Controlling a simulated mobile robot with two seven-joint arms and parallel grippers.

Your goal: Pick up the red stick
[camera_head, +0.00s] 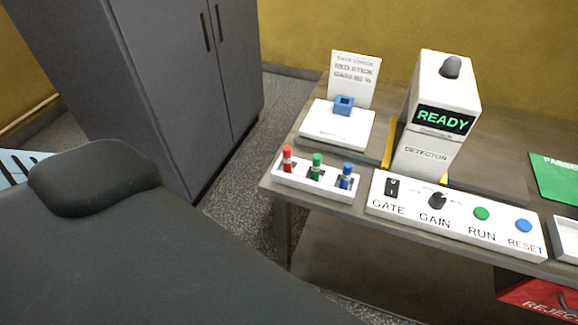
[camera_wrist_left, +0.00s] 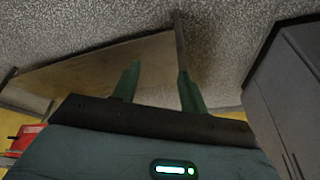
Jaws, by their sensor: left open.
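The red stick (camera_head: 287,158) stands upright at the left end of a white holder (camera_head: 318,184) at the table's front left corner. A green stick (camera_head: 317,167) and a blue stick (camera_head: 346,176) stand in the same holder. My left gripper (camera_wrist_left: 156,78) shows in the left wrist view with its two green fingers apart and nothing between them. The red stick does not show in that view. Neither gripper shows in the head view.
A control panel (camera_head: 455,218) with buttons sits right of the holder, and a white detector tower (camera_head: 430,120) stands behind it. A white pad (camera_head: 335,130) carries a blue block (camera_head: 344,104). A grey cabinet (camera_head: 180,75) stands left of the table, with bare floor between.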

